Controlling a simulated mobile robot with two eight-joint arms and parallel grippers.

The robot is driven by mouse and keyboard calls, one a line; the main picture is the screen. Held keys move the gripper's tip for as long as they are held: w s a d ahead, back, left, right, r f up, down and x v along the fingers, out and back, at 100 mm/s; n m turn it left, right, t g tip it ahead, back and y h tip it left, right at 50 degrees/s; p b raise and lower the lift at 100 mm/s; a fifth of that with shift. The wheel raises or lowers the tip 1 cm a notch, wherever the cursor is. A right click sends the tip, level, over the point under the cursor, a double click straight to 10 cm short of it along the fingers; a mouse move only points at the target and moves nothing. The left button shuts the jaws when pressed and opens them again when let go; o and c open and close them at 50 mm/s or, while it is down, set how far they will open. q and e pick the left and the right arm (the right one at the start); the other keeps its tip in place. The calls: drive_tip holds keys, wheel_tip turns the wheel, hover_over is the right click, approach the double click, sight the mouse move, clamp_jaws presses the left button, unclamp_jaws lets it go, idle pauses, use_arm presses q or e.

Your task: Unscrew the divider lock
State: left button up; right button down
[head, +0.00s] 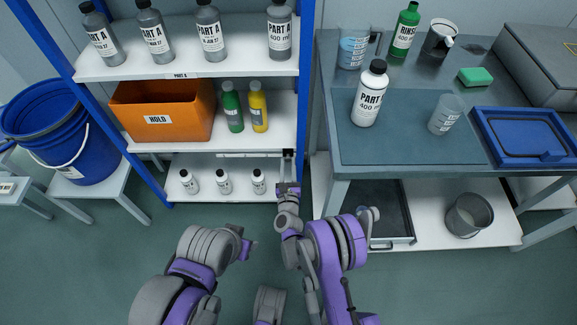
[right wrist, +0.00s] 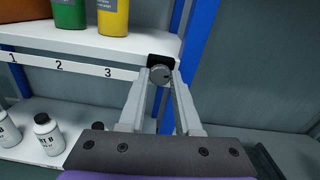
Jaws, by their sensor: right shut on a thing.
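The divider lock is a round grey knob (right wrist: 160,73) on a black mount, at the right end of a white numbered strip (right wrist: 83,67) under a shelf edge. My right gripper (right wrist: 161,80) is shut on the knob, with one finger on each side. In the head view my right gripper (head: 288,160) reaches up to the black mount (head: 288,153) beside the blue rack post, and the fingers hide most of the knob. My left arm shows at the lower left of the head view, apart from the rack; its jaws cannot be made out.
Small white bottles (head: 223,183) stand on the bottom shelf, left of my right gripper. An orange bin (head: 160,120), a green bottle (head: 232,108) and a yellow bottle (head: 258,108) stand on the shelf above. A workbench (head: 400,150) stands at the right. A blue bucket (head: 55,130) is at left.

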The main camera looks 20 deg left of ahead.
drive_tip(key=n+b, duration=0.1)
drive_tip(key=n, duration=0.2)
drive_tip(key=shift+n+b, duration=0.3)
drive_tip(key=n+b, duration=0.1)
drive_tip(key=n, duration=0.2)
drive_tip(key=shift+n, duration=0.3)
drive_tip(key=n, duration=0.4)
drive_tip(key=shift+n, duration=0.3)
drive_tip(key=n, duration=0.4)
drive_tip(key=shift+n, duration=0.3)
drive_tip(key=n, duration=1.3)
drive_tip(key=shift+n+p, duration=0.3)
drive_tip(key=shift+p, duration=0.1)
drive_tip(key=n, duration=0.4)
drive_tip(key=shift+n, duration=0.4)
